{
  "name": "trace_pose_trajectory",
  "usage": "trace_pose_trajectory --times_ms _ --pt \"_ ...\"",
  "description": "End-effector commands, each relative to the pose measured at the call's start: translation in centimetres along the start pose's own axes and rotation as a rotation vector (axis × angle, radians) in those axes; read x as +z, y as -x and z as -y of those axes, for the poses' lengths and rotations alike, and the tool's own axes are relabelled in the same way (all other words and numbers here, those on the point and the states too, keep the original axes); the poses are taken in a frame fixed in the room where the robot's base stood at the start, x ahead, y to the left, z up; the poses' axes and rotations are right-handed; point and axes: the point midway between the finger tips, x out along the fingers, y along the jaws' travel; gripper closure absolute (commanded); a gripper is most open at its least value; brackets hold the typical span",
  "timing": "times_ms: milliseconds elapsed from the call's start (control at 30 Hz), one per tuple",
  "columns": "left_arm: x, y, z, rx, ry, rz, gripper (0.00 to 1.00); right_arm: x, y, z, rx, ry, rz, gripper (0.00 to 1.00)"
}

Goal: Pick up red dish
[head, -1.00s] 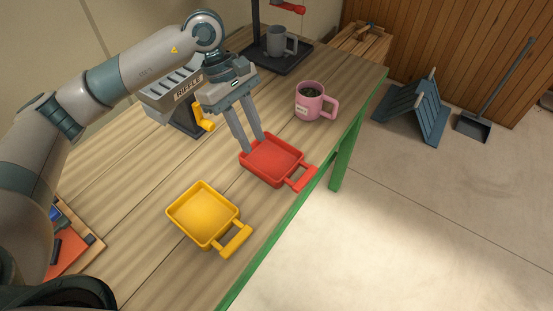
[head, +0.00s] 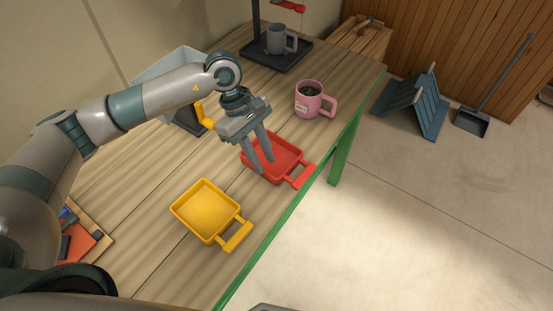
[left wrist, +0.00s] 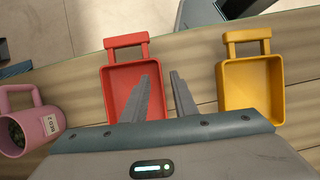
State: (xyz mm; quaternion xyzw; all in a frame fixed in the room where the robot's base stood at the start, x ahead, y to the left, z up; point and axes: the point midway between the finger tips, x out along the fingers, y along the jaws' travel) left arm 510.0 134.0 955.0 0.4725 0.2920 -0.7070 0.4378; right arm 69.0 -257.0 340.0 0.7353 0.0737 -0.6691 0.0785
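The red dish (head: 287,155) is a shallow square tray with a loop handle, lying flat near the table's right edge in the head view. It also shows in the left wrist view (left wrist: 117,86), with its handle at the far side. My left gripper (head: 264,168) points down at the dish's left part, its fingers apart with nothing seen between them. In the left wrist view the fingers (left wrist: 163,84) appear around the dish's right wall. I cannot tell if they touch it. My right gripper is not in view.
A yellow dish (head: 207,211) with a handle lies in front of the red one. A pink mug (head: 309,100) stands behind it. A grey machine with a yellow crank (head: 203,113) is to the left. The green table edge (head: 262,256) is close on the right.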

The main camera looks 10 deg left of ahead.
Motion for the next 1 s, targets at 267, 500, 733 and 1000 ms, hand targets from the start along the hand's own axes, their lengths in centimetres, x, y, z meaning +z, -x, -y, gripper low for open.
trace_pose_trajectory --times_ms 267,500,733,1000 --pt "0.5 -2.2 0.1 -0.004 0.001 0.001 0.74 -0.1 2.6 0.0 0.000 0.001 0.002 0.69" --pt "0.3 -4.6 0.1 -0.002 0.000 0.000 0.74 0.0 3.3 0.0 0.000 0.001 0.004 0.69" --pt "0.3 -4.7 0.1 -0.001 0.000 0.000 0.74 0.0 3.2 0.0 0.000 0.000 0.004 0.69" --pt "0.3 -4.7 0.1 -0.001 0.000 0.000 0.79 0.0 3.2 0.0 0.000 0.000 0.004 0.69"
